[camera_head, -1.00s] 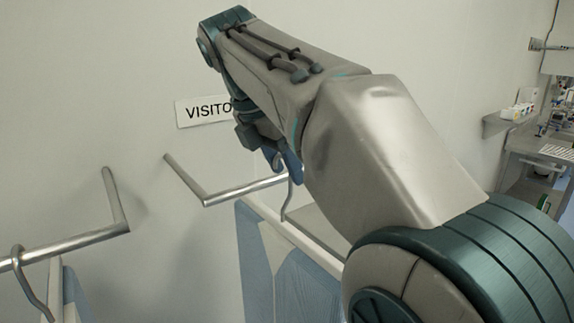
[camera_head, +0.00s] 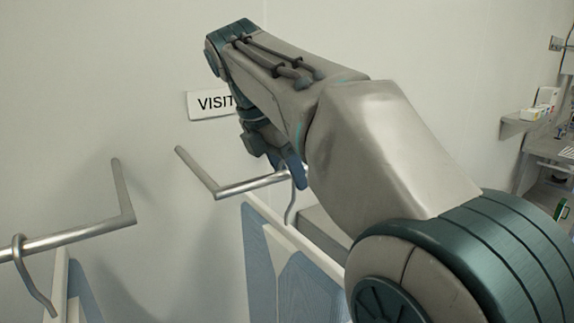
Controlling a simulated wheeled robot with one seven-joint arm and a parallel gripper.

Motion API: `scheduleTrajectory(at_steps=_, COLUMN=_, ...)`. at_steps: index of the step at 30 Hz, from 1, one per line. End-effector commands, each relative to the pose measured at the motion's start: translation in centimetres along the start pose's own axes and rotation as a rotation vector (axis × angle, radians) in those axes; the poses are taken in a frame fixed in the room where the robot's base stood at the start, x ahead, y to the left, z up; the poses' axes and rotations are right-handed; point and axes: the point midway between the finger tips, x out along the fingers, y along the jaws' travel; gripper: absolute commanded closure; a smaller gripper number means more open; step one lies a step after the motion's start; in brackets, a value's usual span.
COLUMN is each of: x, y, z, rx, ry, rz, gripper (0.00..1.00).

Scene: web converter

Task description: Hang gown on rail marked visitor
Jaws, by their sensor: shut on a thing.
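The sign reading "VISIT..." (camera_head: 211,103) is on the wall, its right end hidden by my arm. Below it a metal rail (camera_head: 245,186) with an upturned left end runs right, behind my gripper. My gripper (camera_head: 297,177) is at that rail, mostly hidden by my own arm, and is shut on the hanger of a blue gown. The hanger's curved metal hook (camera_head: 290,208) shows just below the fingers. The blue gown (camera_head: 306,290) with pale edging hangs below the rail. Whether the hook rests on the rail cannot be told.
Another metal rail (camera_head: 80,234) is at the left, with a hook (camera_head: 30,272) over it and a second blue-and-white garment (camera_head: 77,290) below. A gap of bare wall separates the rails. A wall shelf (camera_head: 522,122) and a bench (camera_head: 548,146) stand at the far right.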

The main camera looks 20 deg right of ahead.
Motion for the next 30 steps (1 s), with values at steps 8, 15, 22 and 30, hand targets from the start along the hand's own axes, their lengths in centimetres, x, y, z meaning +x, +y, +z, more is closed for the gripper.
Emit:
scheduleTrajectory(at_steps=8, x=0.2, y=0.0, z=-0.2, rx=0.0, ry=-0.001, rz=0.002, gripper=1.0)
scheduleTrajectory(at_steps=15, x=0.2, y=0.0, z=-0.2, rx=0.0, ry=-0.001, rz=0.002, gripper=0.37)
scheduleTrajectory(at_steps=22, x=0.3, y=0.0, z=-0.2, rx=-0.001, ry=-0.001, rz=0.002, gripper=0.31)
scheduleTrajectory(at_steps=30, x=-1.1, y=0.1, z=-0.2, rx=-0.001, ry=-0.001, rz=0.003, gripper=0.31)
